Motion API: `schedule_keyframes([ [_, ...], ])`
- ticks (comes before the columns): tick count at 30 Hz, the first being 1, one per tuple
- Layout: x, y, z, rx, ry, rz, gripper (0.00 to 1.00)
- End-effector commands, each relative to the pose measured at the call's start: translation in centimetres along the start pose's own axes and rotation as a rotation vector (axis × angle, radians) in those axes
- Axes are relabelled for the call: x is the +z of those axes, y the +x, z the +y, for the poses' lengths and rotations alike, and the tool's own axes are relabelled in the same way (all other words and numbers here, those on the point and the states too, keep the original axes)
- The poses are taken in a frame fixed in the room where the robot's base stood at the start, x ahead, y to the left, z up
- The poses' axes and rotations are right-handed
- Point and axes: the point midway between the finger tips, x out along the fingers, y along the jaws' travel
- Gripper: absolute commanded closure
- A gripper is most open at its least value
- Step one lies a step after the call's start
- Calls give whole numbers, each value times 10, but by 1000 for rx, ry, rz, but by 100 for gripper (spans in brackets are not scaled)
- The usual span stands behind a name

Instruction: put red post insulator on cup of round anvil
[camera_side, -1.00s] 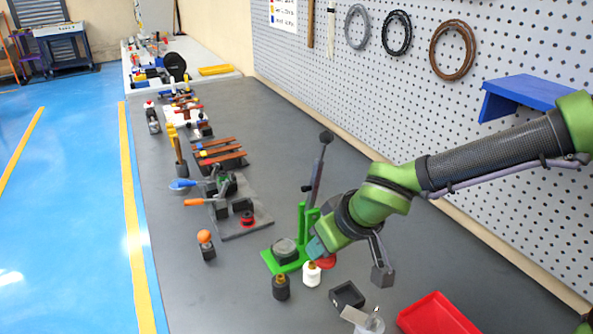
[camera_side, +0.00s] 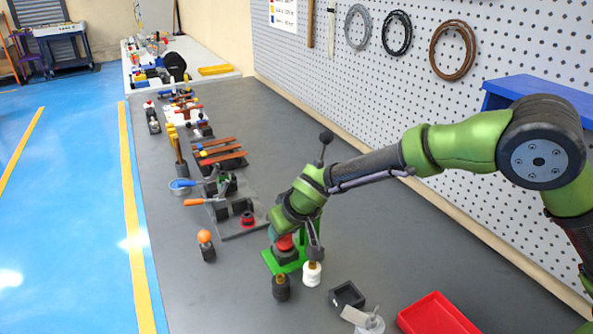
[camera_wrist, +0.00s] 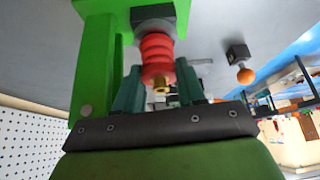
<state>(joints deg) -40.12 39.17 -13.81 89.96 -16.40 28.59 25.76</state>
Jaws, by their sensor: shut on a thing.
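The red ribbed post insulator (camera_wrist: 157,50) is between the teal fingers of my gripper (camera_wrist: 160,88), which is shut on it. Its brass end points toward the wrist camera. Its far end meets or nearly meets a dark block (camera_wrist: 153,14) on the green stand; I cannot tell whether they touch. In the side view, the insulator (camera_side: 285,242) is seen just above the dark round anvil (camera_side: 287,256) on the green base (camera_side: 268,257). My gripper (camera_side: 280,236) is over it. The cup is hidden.
A black post (camera_side: 281,288) and a white post (camera_side: 312,274) stand close in front of the green base. A black box (camera_side: 347,295) and a red tray (camera_side: 437,315) lie to the right. An orange-topped post (camera_side: 206,245) stands left. The bender plate (camera_side: 239,221) lies behind.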

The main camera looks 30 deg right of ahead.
Motion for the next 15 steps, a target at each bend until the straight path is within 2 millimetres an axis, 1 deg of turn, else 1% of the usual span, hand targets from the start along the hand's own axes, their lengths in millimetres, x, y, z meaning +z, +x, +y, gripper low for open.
schedule_keyframes([
  [11, 2, 4, 0, 0, -1, 0, 95],
  [12, 2, 4, 0, 0, 0, -1, 58],
  [14, 2, 4, 0, 0, 0, -1, 50],
  [15, 2, 4, 0, 0, 0, -1, 50],
])
